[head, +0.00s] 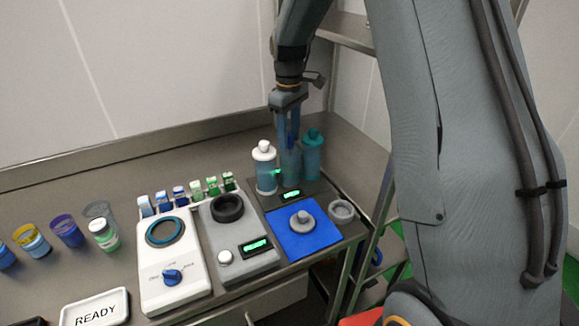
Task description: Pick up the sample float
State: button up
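My gripper (289,137) points straight down at the back right of the bench, over a translucent blue cylinder (290,168) between two bottles. Its narrow blue fingers reach down to about the cylinder's top. The fingertips are small and blend with the cylinder, so I cannot tell how far apart they are or if they touch anything. I cannot clearly make out a sample float; one inside the cylinder would be hard to see. A grey round knobbed piece (302,220) sits on a blue mat (317,237) in front; I cannot tell what it is.
A white-capped bottle (265,172) stands close left of the cylinder, a teal bottle (313,158) close right. A grey ring (341,211) lies near the right edge.

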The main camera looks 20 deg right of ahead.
grip_shut()
jog(key=shift+r, duration=0.1)
